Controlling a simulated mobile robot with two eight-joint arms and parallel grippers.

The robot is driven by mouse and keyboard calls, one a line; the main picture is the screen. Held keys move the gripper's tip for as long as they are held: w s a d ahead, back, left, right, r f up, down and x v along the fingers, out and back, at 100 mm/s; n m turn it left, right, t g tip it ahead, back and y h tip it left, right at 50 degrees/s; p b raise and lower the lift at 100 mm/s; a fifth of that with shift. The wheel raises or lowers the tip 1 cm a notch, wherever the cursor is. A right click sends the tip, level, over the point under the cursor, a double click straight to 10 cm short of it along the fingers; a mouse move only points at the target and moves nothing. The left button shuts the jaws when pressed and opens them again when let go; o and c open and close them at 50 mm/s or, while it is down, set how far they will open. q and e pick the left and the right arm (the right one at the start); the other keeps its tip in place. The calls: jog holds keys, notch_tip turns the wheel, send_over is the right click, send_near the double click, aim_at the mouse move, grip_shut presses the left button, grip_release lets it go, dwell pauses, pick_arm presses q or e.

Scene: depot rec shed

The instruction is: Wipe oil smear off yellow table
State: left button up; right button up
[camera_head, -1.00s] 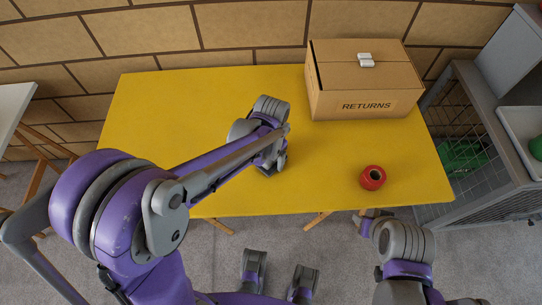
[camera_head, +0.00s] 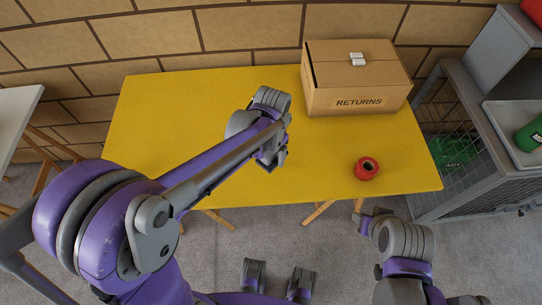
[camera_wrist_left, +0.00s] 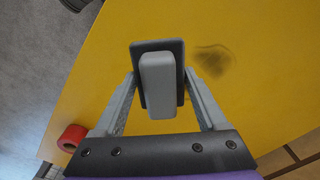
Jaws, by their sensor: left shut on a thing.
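The yellow table (camera_head: 160,120) stands in front of me against a brick wall. A dark oil smear (camera_wrist_left: 212,61) shows on its top in the left wrist view. In the head view I cannot make the smear out. My left gripper (camera_wrist_left: 160,88) is shut on a grey-handled block with a dark flat pad (camera_wrist_left: 158,75). The block appears beside the smear, to its left in the wrist view. I cannot tell whether the pad touches the table. In the head view my left arm hides the block. My right gripper (camera_head: 368,224) is beyond the table's front edge, its jaws unclear.
A brown RETURNS box (camera_head: 358,80) with a small white item on its lid is at the table's back right. A red roll (camera_head: 366,169) lies near the front right. A grey wire cage (camera_head: 480,170) stands to the right. The table's left part is clear.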

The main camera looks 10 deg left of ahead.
pick_arm(q)
jog(key=shift+r+p, duration=0.6)
jog(key=shift+r, duration=0.65)
